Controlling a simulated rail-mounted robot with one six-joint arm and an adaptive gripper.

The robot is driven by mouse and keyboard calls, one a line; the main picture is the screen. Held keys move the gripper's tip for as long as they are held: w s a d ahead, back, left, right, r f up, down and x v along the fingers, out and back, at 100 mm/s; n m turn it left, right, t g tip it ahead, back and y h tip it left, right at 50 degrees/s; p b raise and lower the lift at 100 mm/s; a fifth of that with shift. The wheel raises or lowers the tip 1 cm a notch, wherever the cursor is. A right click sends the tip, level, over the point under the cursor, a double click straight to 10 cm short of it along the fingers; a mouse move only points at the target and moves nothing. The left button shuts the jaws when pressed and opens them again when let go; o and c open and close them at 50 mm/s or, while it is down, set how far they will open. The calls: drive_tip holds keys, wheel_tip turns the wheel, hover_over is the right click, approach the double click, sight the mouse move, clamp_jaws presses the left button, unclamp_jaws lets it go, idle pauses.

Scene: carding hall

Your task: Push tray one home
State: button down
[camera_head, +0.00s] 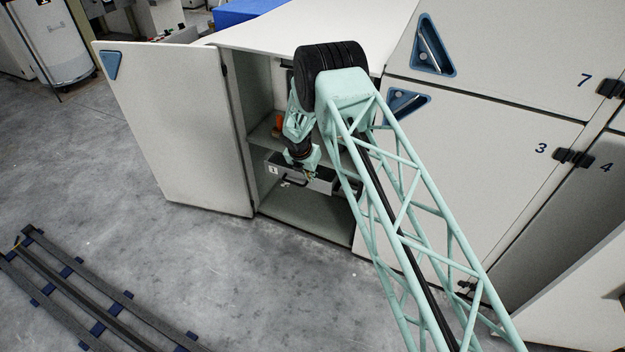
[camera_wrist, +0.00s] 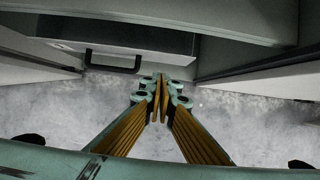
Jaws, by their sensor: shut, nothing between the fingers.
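Tray one (camera_head: 274,169), a grey drawer marked "1" with a dark handle, is under a shelf in the open cabinet. It appears to stand partly out, but my gripper covers some of it. In the wrist view its grey front (camera_wrist: 160,42) and black handle (camera_wrist: 113,69) show at the upper left. My gripper (camera_head: 310,177) is in front of the tray. In the wrist view my gripper (camera_wrist: 162,82) has its fingertips together with nothing between them, to the right of the handle. I cannot tell whether it touches the tray.
The cabinet door (camera_head: 175,125) stands open on the left. An orange item (camera_head: 278,122) sits on the shelf above the tray. Closed doors numbered 3 (camera_head: 480,170) and 7 (camera_head: 510,55) are at the right. Dark floor rails (camera_head: 85,290) lie at lower left; the floor between is clear.

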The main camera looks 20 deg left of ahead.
drive_tip(key=shift+v, duration=1.35)
